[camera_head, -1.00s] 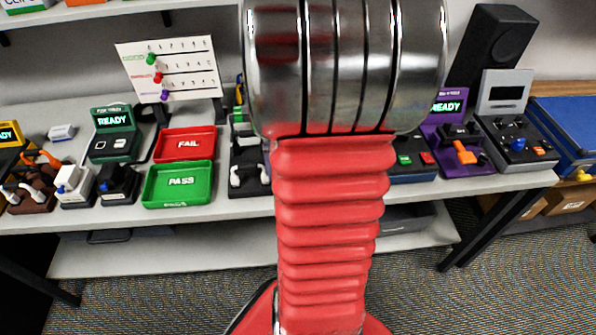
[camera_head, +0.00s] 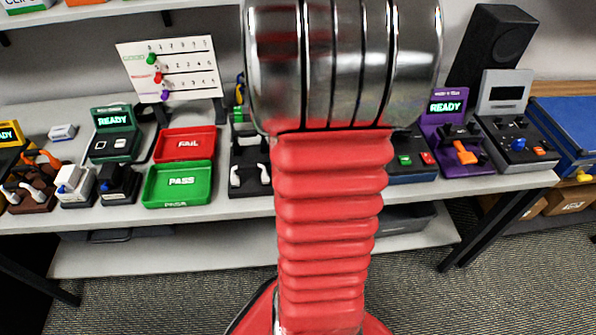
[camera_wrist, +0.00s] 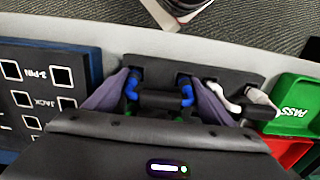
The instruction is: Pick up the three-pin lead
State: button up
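In the wrist view a lead with two blue curved ends and a black middle (camera_wrist: 160,100) lies in a dark tray (camera_wrist: 155,70). I cannot tell from its ends whether it is the three-pin one. My gripper (camera_wrist: 160,88) is open, with one purple-grey finger on each side of this lead. I cannot tell whether the fingers touch it. My gripper's dark body hides what lies below. A white lead (camera_wrist: 240,100) lies at the right of the tray. In the head view my arm hides the gripper and the blue-ended lead; the white lead (camera_head: 250,177) shows.
A socket board (camera_wrist: 40,95) marked 3-PIN and JACK stands left in the wrist view. A green PASS tray (camera_head: 157,198) and a red FAIL tray (camera_head: 168,157) sit left of my arm in the head view. Purple (camera_head: 470,165) and grey (camera_head: 535,160) devices stand right.

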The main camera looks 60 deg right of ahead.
jog(key=c, duration=0.5)
notch_tip(320, 180, up, 10)
dwell(0.6)
jog(key=shift+r, duration=0.1)
dwell(0.4)
jog(key=shift+r, duration=1.4)
